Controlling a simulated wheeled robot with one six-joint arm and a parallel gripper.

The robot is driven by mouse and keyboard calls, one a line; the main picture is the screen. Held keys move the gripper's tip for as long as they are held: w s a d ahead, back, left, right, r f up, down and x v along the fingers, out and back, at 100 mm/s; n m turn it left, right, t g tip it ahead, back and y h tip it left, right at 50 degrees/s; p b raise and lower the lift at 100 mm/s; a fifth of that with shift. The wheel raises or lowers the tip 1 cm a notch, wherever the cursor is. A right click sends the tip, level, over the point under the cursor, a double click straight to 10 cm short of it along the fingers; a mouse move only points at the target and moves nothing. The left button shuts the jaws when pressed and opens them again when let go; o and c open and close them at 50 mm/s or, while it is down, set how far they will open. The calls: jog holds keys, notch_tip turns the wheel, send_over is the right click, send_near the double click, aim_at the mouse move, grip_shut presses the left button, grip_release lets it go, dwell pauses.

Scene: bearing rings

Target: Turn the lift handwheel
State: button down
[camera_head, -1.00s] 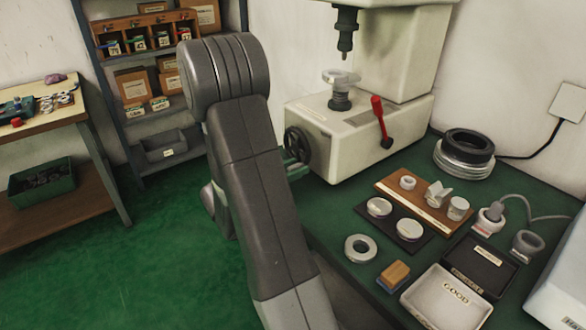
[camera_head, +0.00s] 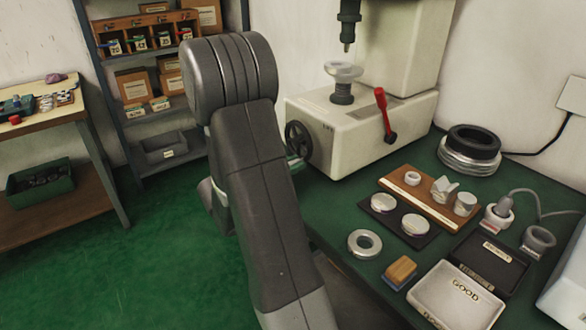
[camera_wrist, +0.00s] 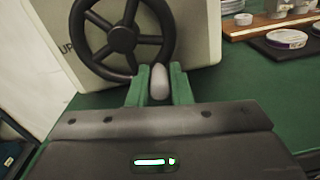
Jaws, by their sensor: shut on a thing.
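The lift handwheel (camera_head: 298,141) is a dark spoked wheel on the left side of the pale press base (camera_head: 350,145). In the wrist view the handwheel (camera_wrist: 122,38) fills the upper left, with a light grey grip knob (camera_wrist: 158,82) at its lower right rim. My gripper (camera_wrist: 160,80) has its two green fingers on either side of this knob, shut on it. In the head view my arm hides most of the gripper; only a bit of green shows below the wheel. A metal ring sits on the lift stage (camera_head: 342,92) under the spindle (camera_head: 349,30).
The green bench (camera_head: 335,220) holds a loose ring (camera_head: 365,244), a wood block (camera_head: 400,270), a GOOD tray (camera_head: 452,298), a dark tray (camera_head: 490,262) and a wooden parts board (camera_head: 430,198). A red lever (camera_head: 383,108) stands on the press front. Shelves stand at the back left.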

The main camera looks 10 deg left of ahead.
jog(key=c, duration=1.3)
grip_release()
jog(key=shift+a, duration=0.15)
jog(key=p+v, duration=0.1)
jog(key=v, duration=1.2)
jog(key=shift+s+a, duration=0.25)
jog(key=shift+r, duration=0.1)
